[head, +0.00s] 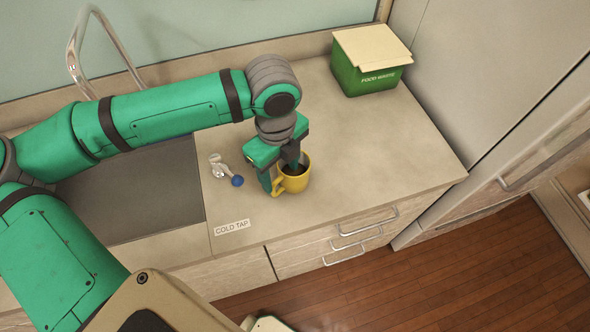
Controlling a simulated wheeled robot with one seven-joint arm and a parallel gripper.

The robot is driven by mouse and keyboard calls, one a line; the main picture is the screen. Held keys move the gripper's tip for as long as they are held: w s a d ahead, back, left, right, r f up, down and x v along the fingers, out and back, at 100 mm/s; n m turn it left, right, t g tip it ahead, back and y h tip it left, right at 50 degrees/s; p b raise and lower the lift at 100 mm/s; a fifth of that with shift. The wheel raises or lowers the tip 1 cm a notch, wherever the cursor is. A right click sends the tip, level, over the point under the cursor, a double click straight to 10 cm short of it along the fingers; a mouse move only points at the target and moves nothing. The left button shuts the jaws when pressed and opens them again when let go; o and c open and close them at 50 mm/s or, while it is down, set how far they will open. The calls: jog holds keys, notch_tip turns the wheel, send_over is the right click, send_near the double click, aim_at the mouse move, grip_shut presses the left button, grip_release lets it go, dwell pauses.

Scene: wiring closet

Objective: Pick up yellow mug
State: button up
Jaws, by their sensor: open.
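The yellow mug (295,183) stands upright on the counter, near its front edge, with dark contents inside. Its handle points left. My gripper (279,179) is right at the mug and pointing down, with its jaws open. One finger is outside the mug on the left, by the handle, and the other overlaps the mug's opening in the picture. I cannot tell whether either finger touches the mug.
A tap lever with a blue knob (237,181) is just left of my gripper. A green food waste bin (369,78) stands at the back right. The counter (390,150) is clear to the right.

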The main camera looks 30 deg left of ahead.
aim_at(279, 190)
jog(key=shift+s+a+f, duration=0.1)
jog(key=shift+s+f, duration=0.15)
jog(key=shift+f, duration=0.3)
jog(key=shift+s+a+f, duration=0.1)
jog(key=shift+s+f, duration=0.15)
jog(key=shift+f, duration=0.25)
notch_tip(279, 190, down, 5)
jog(key=shift+r, duration=0.1)
jog(key=shift+w, duration=0.15)
jog(key=c, duration=1.3)
